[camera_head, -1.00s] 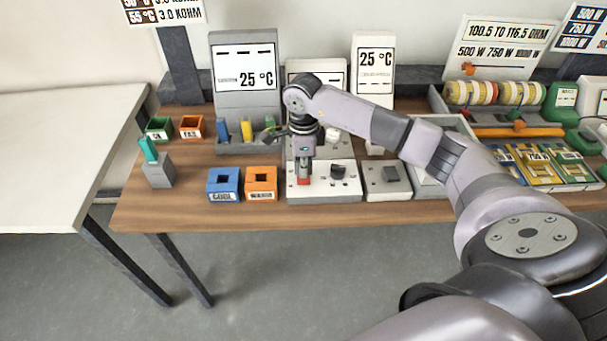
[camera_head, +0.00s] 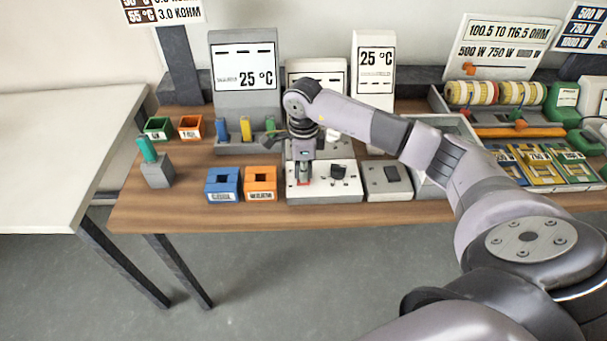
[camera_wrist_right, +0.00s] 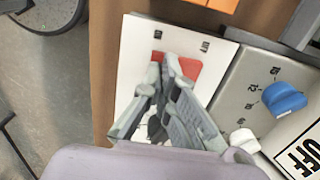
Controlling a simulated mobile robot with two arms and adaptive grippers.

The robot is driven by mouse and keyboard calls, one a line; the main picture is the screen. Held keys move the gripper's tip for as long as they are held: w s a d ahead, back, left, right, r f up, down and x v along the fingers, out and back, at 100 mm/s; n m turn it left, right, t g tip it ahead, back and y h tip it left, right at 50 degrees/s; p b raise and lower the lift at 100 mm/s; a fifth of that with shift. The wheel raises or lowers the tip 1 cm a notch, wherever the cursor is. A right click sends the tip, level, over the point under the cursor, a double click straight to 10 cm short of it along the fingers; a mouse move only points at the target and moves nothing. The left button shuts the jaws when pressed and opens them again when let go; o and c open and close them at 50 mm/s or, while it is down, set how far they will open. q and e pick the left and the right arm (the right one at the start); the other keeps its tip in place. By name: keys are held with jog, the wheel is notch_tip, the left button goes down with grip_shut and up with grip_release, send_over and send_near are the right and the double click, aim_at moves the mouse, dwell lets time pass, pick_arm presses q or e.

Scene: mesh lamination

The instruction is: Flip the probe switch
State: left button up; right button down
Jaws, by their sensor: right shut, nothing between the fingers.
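In the head view the panel (camera_head: 345,190) lies near the table's front edge. My right gripper (camera_head: 303,180) points down at the panel's left part, its tips at the red switch. In the right wrist view the gripper's fingers (camera_wrist_right: 170,68) are together with nothing between them and cover part of the switch. Whether they touch it, and which way the switch is tipped, I cannot tell. My left gripper is out of view.
A black knob (camera_head: 338,171) is right of the gripper, and a grey box (camera_head: 388,181) beyond it. Blue (camera_head: 223,184) and orange (camera_head: 261,182) blocks stand to the left. A grey 25 °C display (camera_head: 244,70) rises behind. The table's front left is mostly clear.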

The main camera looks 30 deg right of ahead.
jog(key=shift+r+p, duration=2.05)
jog(key=shift+r, duration=1.45)
